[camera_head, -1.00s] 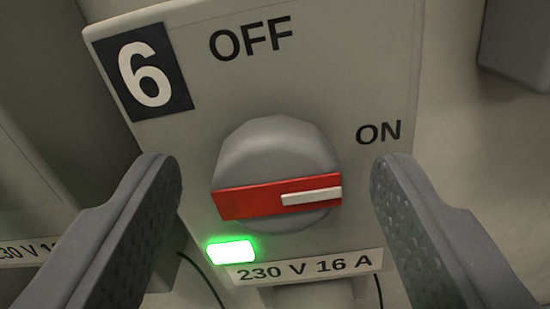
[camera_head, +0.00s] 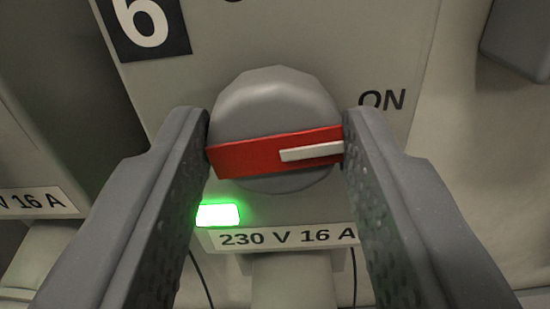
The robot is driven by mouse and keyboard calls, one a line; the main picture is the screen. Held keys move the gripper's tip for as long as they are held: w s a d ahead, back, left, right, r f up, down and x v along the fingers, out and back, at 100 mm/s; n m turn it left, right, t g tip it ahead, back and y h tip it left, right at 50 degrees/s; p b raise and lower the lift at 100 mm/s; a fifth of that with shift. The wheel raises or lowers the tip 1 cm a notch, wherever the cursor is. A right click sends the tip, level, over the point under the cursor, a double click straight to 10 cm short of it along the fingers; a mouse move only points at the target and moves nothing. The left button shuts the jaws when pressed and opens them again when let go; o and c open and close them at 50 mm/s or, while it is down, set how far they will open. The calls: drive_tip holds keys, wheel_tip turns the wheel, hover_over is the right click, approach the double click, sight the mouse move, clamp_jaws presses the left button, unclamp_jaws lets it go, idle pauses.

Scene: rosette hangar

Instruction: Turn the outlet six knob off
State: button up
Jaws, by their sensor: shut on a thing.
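The outlet six knob (camera_head: 275,100) is a round grey dial with a red bar across it. The white mark (camera_head: 311,152) on the bar points right, toward the ON label (camera_head: 382,99). My gripper (camera_head: 276,148) is shut on the knob, with one finger at each end of the red bar. A green light (camera_head: 218,215) glows below the knob at the left. The number 6 plate (camera_head: 147,22) shows at the upper left, cut by the frame edge. The OFF label is almost wholly out of view at the top.
A label reading 230 V 16 A (camera_head: 286,237) sits under the knob, above a pale round part (camera_head: 292,282). A neighbouring panel with a similar label (camera_head: 35,202) is at the left. A grey box (camera_head: 517,42) is at the upper right.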

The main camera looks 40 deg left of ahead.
drive_tip(key=n+b, duration=0.2)
drive_tip(key=shift+f+n+b, duration=0.3)
drive_tip(key=shift+f+b, duration=0.05)
drive_tip(key=shift+b, duration=0.05)
drive_tip(key=n+b, duration=0.5)
drive_tip(key=n, duration=0.1)
drive_tip(key=n+b, duration=0.3)
drive_tip(key=n, duration=0.1)
drive_tip(key=shift+n+b, duration=0.4)
drive_tip(key=shift+s+n+b, duration=0.1)
drive_tip(key=shift+n+b, duration=0.95)
drive_tip(key=shift+n, duration=0.55)
drive_tip(key=o, duration=1)
drive_tip(key=shift+a, duration=0.15)
drive_tip(key=shift+r, duration=0.2)
